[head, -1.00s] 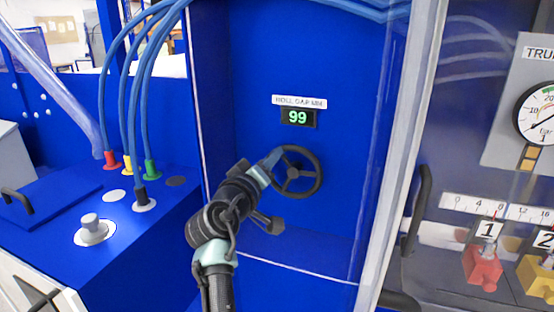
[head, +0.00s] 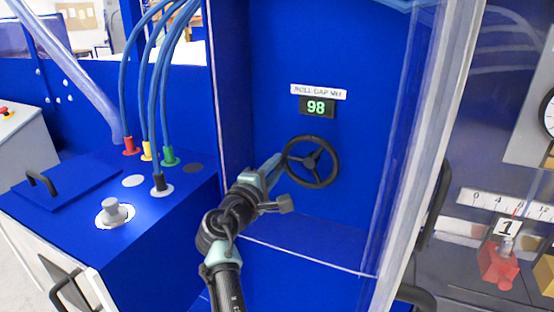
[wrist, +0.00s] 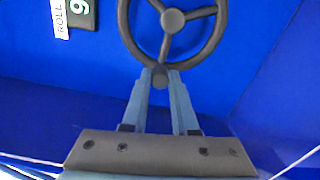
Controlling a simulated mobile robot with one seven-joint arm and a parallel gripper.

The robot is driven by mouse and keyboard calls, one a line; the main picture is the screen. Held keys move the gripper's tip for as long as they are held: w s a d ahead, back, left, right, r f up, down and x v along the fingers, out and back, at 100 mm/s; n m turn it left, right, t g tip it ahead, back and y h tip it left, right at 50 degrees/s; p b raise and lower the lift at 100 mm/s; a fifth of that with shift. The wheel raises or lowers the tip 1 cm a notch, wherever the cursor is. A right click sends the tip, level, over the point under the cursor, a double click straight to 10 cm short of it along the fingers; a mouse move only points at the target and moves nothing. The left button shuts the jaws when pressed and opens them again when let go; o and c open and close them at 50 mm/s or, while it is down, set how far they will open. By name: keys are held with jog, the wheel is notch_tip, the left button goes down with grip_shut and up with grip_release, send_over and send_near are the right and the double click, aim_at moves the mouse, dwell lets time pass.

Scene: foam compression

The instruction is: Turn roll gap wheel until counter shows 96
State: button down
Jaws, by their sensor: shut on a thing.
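The roll gap wheel (head: 335,170) is a dark three-spoked handwheel on the blue panel in the head view. It also shows at the top of the wrist view (wrist: 208,48). The counter (head: 318,107) above it reads 98 in green digits, under a white roll gap label (head: 319,92). In the wrist view the counter (wrist: 80,12) is cut off and turned. My gripper (head: 279,163) reaches the wheel's left rim from the lower left. In the wrist view its two fingers (wrist: 160,76) are shut on a small dark handle at the rim.
A blue console (head: 130,230) at left carries a grey knob (head: 113,212) and several hoses on coloured fittings. A clear door with a pale frame edge (head: 425,130) stands to the right of the wheel. A red block (head: 499,265) sits behind the clear panel at right.

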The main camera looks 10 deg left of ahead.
aim_at(293, 179)
jog(key=f+n, duration=0.1)
jog(key=n, duration=0.1)
jog(key=f+n+p, duration=0.1)
jog(key=n, duration=0.1)
jog(key=d+f+n+p, duration=0.1)
jog(key=n, duration=0.2)
jog(key=shift+s+d+f, duration=0.1)
jog(key=shift+s+f, duration=0.1)
jog(key=shift+f, duration=0.2)
jog(key=shift+s+d+f+n+p, duration=0.1)
jog(key=shift+d+f+n+p, duration=0.15)
jog(key=shift+n, duration=0.35)
jog(key=shift+d+f+n+p, duration=0.2)
jog(key=shift+n+p, duration=0.2)
jog(key=shift+n, duration=0.2)
jog(key=shift+s+d+f+n+p, duration=0.15)
jog(key=shift+f+n+p, duration=0.15)
jog(key=shift+n, duration=0.3)
jog(key=c, duration=0.7)
grip_release()
jog(key=shift+r, duration=0.1)
